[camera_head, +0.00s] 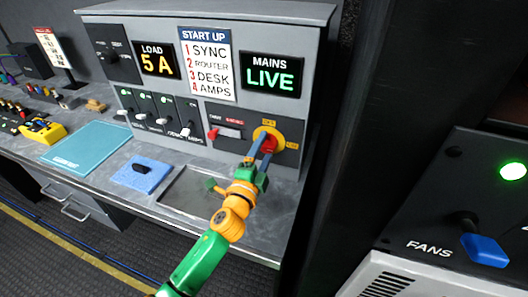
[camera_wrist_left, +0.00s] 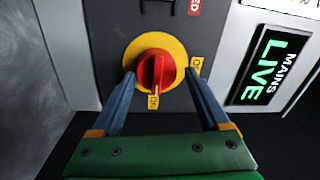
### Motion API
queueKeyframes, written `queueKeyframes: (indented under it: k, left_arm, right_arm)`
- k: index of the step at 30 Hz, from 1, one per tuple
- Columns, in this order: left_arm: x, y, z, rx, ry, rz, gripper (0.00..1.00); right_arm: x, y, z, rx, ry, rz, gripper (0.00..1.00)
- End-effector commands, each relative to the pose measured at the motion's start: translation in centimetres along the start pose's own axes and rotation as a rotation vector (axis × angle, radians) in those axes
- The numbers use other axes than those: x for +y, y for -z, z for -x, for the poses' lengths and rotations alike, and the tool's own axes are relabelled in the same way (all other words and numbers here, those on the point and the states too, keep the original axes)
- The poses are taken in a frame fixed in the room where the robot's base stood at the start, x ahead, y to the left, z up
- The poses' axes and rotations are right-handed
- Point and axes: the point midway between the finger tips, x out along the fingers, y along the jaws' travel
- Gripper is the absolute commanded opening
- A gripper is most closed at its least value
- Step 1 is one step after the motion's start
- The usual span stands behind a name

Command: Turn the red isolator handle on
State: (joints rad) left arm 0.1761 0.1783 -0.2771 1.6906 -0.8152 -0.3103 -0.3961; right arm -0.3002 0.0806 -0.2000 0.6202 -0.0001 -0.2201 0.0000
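The red isolator handle (camera_wrist_left: 157,70) sits on a round yellow plate (camera_wrist_left: 172,48) on the grey panel. In the wrist view its grip lies in line with the ON label (camera_wrist_left: 153,102); a second label (camera_wrist_left: 196,66), partly covered, is at the plate's right. My left gripper (camera_wrist_left: 159,82) is open, one blue finger on each side of the handle, with gaps to the red grip. In the head view the left gripper (camera_head: 262,160) reaches the yellow plate (camera_head: 262,131) and partly hides the handle (camera_head: 269,146). The mains display (camera_head: 271,75) reads LIVE in green. My right gripper is not in view.
A load display (camera_head: 157,60) reads 5 A beside a start-up list (camera_head: 207,64). Several switches (camera_head: 160,120) and a small red lever (camera_head: 213,133) are left of the isolator. A blue pad (camera_head: 142,173) lies on the counter. A fans panel (camera_head: 460,215) stands at right.

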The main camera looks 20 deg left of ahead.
Motion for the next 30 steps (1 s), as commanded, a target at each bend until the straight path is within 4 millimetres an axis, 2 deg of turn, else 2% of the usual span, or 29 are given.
queueKeyframes:
  k: [11, 18, 21, 30]
  left_arm:
    - [0.3, 0.0, 0.4, -0.001, -0.007, 0.002, 0.94]
    - [0.5, -0.1, 5.1, 0.001, -0.008, 0.003, 0.94]
    - [0.4, -0.1, 6.5, -0.001, -0.007, 0.002, 0.94]
    - [0.2, -0.1, 7.1, -0.001, -0.006, 0.002, 0.94]
  right_arm:
    - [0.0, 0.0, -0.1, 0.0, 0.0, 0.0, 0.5]
    - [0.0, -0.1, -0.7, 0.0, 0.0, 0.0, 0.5]
    - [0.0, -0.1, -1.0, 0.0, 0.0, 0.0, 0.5]
    - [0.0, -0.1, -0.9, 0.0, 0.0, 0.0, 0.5]
